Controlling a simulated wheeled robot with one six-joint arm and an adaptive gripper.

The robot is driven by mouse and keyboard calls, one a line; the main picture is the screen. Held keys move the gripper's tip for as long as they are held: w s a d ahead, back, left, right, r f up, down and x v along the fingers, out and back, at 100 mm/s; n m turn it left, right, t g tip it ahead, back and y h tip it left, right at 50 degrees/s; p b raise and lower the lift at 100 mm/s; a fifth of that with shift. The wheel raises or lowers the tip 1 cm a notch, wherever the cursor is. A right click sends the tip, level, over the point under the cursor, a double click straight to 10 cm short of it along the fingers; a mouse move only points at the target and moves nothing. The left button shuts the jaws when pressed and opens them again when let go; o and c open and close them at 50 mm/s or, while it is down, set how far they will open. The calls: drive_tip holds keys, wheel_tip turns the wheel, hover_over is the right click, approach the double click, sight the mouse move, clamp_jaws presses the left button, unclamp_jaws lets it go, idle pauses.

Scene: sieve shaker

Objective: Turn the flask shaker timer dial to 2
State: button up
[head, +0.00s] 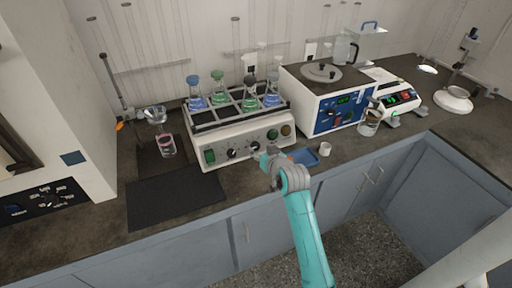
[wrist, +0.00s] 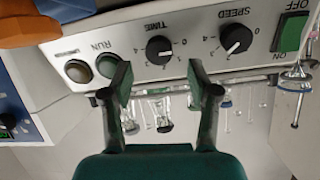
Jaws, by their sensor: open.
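The flask shaker (head: 238,138) stands on the bench with its front panel facing me. Its black timer dial (wrist: 159,50), labelled TIME, shows upside down in the wrist view; a white mark is on its face, but I cannot read its setting surely. The similar SPEED dial (wrist: 236,39) is to its right there. My gripper (wrist: 158,76) is open and empty, its two fingers apart in front of the panel, with the timer dial seen between and just above the fingertips. In the head view my gripper (head: 262,155) is close to the panel; contact cannot be told.
Flasks with blue and green liquid (head: 219,90) stand in the shaker's rack. The green power switch (wrist: 291,31) and two round lamps (wrist: 78,71) flank the dials. A white bath unit (head: 318,97) is on the right.

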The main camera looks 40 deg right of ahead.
sight(256, 146)
drive_tip(key=shift+x, duration=2.3)
drive_tip(key=shift+s, duration=0.1)
clamp_jaws()
